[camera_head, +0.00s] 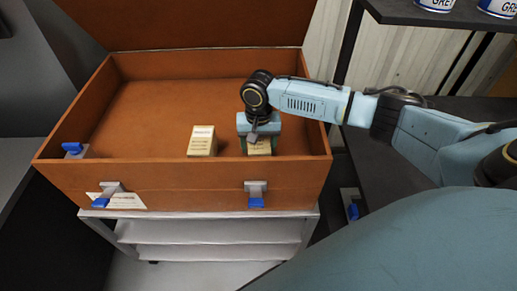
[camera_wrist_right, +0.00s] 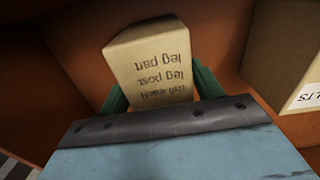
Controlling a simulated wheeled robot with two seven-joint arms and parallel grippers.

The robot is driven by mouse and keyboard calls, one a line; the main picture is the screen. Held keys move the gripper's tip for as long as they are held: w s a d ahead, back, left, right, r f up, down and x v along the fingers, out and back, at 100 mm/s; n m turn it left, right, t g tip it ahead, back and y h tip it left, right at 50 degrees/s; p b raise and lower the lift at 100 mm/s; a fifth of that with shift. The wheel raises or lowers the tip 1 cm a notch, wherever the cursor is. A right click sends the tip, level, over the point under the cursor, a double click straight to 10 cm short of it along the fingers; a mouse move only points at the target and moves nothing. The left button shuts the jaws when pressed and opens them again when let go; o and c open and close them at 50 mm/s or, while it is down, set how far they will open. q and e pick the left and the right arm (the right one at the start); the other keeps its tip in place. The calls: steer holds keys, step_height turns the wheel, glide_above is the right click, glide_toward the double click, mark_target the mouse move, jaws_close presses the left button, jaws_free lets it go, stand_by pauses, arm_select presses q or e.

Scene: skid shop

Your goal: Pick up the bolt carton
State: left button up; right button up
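Two small cream cartons stand in the orange chest (camera_head: 110,173). One carton (camera_head: 202,140) stands free near the front wall; the wrist view shows a carton (camera_wrist_right: 285,55) at the right edge, with letters like "LTS" partly cut off. My right gripper (camera_head: 259,140) points down over the other carton (camera_head: 259,148), to the right. In the wrist view this carton (camera_wrist_right: 152,62) has upside-down lines including "leg post", and the green fingers (camera_wrist_right: 160,92) lie on both sides of it. I cannot tell whether they press on it. My left gripper is not in view.
The chest's lid is up at the back, and its front wall has blue-tipped latches (camera_head: 256,195). The chest rests on a white shelved cart (camera_head: 215,232). A dark shelf with cans (camera_head: 435,4) stands at the upper right. The chest's left floor is bare.

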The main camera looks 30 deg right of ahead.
steer(key=c, duration=0.9)
steer(key=shift+c, duration=0.2)
steer(key=shift+r, duration=0.15)
